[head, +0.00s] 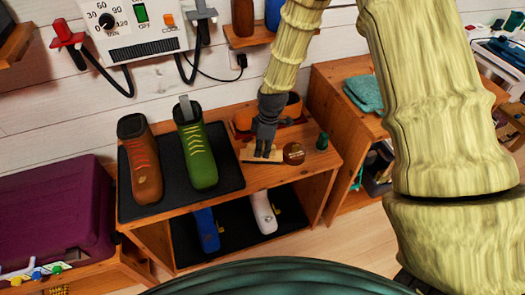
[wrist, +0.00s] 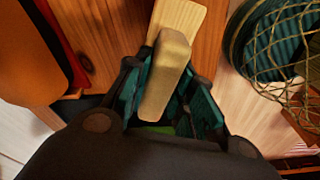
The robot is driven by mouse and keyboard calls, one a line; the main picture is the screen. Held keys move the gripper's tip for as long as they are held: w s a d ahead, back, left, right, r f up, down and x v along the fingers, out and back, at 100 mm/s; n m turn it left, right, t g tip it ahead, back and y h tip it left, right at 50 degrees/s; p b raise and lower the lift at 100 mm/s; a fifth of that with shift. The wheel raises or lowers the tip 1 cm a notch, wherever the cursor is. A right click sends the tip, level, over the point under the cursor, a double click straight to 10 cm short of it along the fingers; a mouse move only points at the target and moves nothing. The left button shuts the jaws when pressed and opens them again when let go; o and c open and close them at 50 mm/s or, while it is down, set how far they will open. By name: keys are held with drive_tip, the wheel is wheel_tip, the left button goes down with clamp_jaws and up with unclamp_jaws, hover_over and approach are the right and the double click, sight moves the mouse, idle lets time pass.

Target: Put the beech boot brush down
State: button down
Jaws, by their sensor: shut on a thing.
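My gripper (head: 264,153) points down at the top of a wooden shelf unit (head: 311,177), on its right part. It is shut on the beech boot brush (head: 247,156), a pale wooden piece. In the wrist view the brush (wrist: 165,85) runs lengthwise between the teal-padded fingers, its far end over a paler wooden piece. I cannot tell whether that piece is part of the brush, or whether the brush touches the top. The fingers hide part of it.
A brown round tin (head: 294,153) and a small green bottle (head: 322,141) stand just right of the gripper. A brown boot (head: 141,165) and a green boot (head: 199,160) stand on a black mat to the left. An orange object (head: 292,108) lies behind.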

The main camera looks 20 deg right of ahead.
drive_tip(key=shift+f, duration=1.05)
drive_tip(key=shift+f, duration=0.15)
drive_tip(key=c, duration=1.2)
unclamp_jaws()
drive_tip(key=shift+s+d+r+b, duration=0.1)
drive_tip(key=shift+d+r+b, duration=0.15)
drive_tip(key=shift+r, duration=1.8)
drive_tip(key=shift+d+r+b, duration=0.15)
drive_tip(key=shift+d+r, duration=0.1)
drive_tip(key=shift+r, duration=1.75)
drive_tip(key=shift+s+d+r+b, duration=0.1)
drive_tip(key=shift+d+r+b, duration=0.15)
drive_tip(key=shift+r, duration=1.8)
